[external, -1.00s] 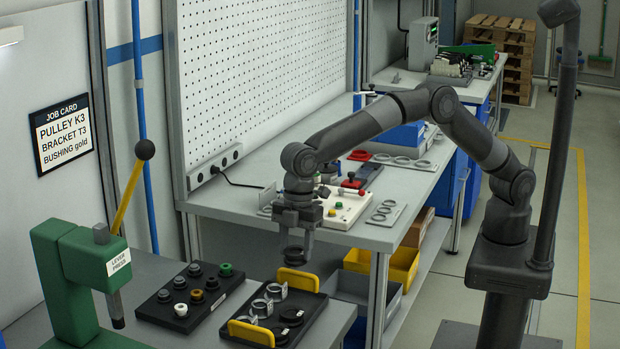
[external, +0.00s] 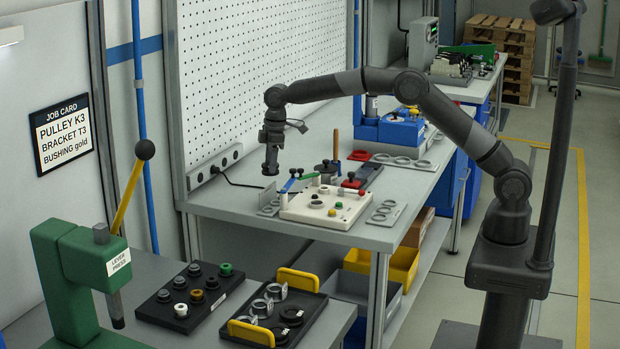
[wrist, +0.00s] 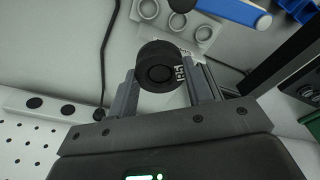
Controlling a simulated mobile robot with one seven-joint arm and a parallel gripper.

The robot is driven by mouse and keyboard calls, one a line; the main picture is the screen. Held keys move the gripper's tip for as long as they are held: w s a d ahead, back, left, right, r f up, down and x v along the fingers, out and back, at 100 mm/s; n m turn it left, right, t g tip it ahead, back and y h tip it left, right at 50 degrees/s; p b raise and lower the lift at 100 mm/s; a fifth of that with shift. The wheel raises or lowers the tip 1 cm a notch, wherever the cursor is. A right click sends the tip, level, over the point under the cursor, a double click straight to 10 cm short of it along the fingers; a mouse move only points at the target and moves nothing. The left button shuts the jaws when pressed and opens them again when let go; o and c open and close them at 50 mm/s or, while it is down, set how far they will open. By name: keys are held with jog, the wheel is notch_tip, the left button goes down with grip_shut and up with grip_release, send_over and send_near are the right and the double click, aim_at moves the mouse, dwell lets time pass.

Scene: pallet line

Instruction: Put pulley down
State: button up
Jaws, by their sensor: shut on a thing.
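My gripper (external: 271,160) is high over the back left of the grey workbench, near the perforated panel. It is shut on a dark round pulley (external: 270,170). In the wrist view the pulley (wrist: 160,68) sits between the two fingers of my gripper (wrist: 165,88), its round face toward the camera. The pulley looks clear of the bench. Two other dark discs (external: 290,314) lie in the black tray with yellow handles (external: 312,305).
A cream fixture board (external: 345,217) with clamps stands on the bench, right of my gripper. Grey plates with holes (external: 387,212) lie around it. A power strip (external: 215,165) and cable are behind. A green lever press (external: 75,270) and a bushing tray (external: 160,315) are in front.

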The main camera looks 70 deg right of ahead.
jog(key=s+d+r+m, duration=0.15)
jog(key=d+m, duration=0.25)
jog(key=d, duration=1.7)
jog(key=s+d+m, duration=0.2)
jog(key=d+m, duration=0.2)
jog(key=d, duration=1.8)
jog(key=shift+h, duration=0.4)
jog(key=w+a+f, duration=0.4)
jog(key=w+a, duration=0.1)
jog(key=w+a+f, duration=0.3)
jog(key=shift+w+a+f, duration=0.1)
jog(key=shift+a, duration=0.1)
jog(key=shift+f, duration=2)
jog(key=shift+f, duration=0.1)
jog(key=o, duration=1)
jog(key=shift+f, duration=0.1)
jog(key=shift+o, duration=0.3)
